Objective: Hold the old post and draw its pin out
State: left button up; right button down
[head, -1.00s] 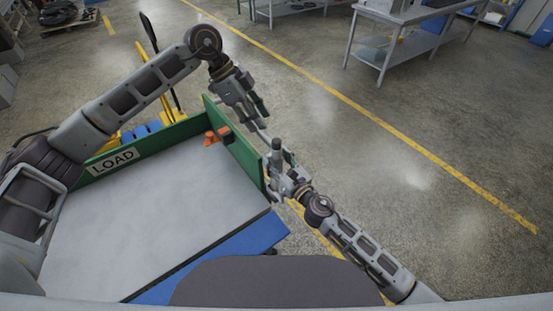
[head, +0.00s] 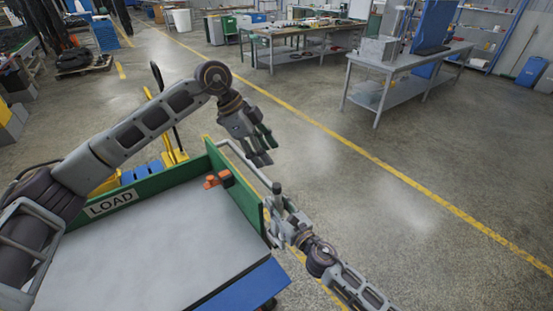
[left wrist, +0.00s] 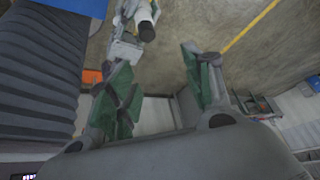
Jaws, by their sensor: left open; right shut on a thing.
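A short grey post with a dark cap (head: 277,190) stands nearly upright beside the far right corner of the cart. My right gripper (head: 278,217) is shut around its lower part. My left gripper (head: 262,153) is open and empty, above and to the left of the post, with its fingers pointing down. In the left wrist view, the post's dark end (left wrist: 147,31) shows at the top, beyond and apart from my open left fingers (left wrist: 158,62). I cannot make out a separate pin.
Orange pieces (head: 217,180) sit by that wall. A light grey bar (head: 243,163) runs behind it towards the post. Grey workbenches (head: 410,65) stand farther back; the floor on the right is clear.

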pick_arm(q)
jog(key=s+d+r+m+y, duration=0.15)
jog(key=d+r, duration=0.25)
jog(key=d, duration=0.4)
jog(key=a+f+m+y, duration=0.2)
jog(key=m, duration=1.4)
jog(key=a+f+m+y, duration=0.2)
jog(key=m, duration=1.4)
jog(key=shift+w+a+f, duration=0.15)
jog(key=shift+a+f, duration=0.05)
jog(key=shift+a, duration=0.1)
